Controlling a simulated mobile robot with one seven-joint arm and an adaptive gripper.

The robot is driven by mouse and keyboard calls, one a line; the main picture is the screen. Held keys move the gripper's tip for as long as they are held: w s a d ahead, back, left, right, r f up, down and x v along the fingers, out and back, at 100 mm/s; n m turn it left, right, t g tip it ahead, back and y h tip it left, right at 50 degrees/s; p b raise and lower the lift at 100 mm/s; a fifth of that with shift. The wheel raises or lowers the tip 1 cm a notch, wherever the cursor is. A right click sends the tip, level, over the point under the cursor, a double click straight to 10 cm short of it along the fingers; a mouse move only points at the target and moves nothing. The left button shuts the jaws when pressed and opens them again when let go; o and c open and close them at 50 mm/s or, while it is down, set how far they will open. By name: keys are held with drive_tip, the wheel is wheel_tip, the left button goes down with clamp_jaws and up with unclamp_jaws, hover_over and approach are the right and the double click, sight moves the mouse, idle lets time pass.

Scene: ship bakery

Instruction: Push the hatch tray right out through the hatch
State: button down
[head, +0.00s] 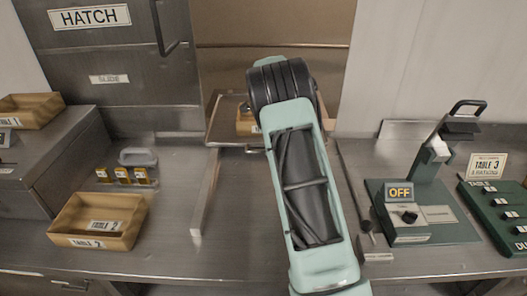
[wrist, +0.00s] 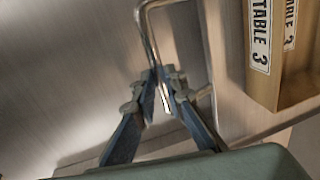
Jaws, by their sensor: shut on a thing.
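The hatch tray (head: 222,130) is a flat metal tray in the hatch opening, at the top middle of the head view. A tan box (head: 245,124) stands on it, partly hidden by my arm. In the wrist view, a tan box labelled TABLE 3 (wrist: 282,70) is at the upper right. My gripper (wrist: 166,82) is shut on a bent metal rod handle (wrist: 149,28), which appears to belong to the tray. The gripper is hidden behind my arm in the head view, and so is the tray's right part.
The hatch door (head: 120,75) stands left of the opening. A metal rail (head: 203,195) runs along the counter on the left. A tan TABLE 2 box (head: 98,222) and several small yellow-labelled items (head: 122,175) lie left. A green device reading OFF (head: 410,212) stands right.

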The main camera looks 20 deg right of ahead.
drive_tip(key=shift+w+d+r, duration=0.1)
drive_tip(key=shift+w+d, duration=0.1)
drive_tip(key=shift+w, duration=0.35)
drive_tip(key=shift+w+d+r, duration=0.1)
drive_tip(key=shift+w+d, duration=0.05)
drive_tip(key=shift+w, duration=0.4)
drive_tip(key=c, duration=2)
unclamp_jaws()
drive_tip(key=shift+w+f, duration=0.1)
drive_tip(key=shift+w, duration=0.05)
drive_tip(key=shift+o, duration=0.2)
wheel_tip(320, 180, up, 12)
drive_tip(key=s, duration=0.2)
drive_tip(key=shift+s+a, duration=0.15)
drive_tip(key=shift+a, duration=0.2)
drive_tip(key=shift+f, duration=0.1)
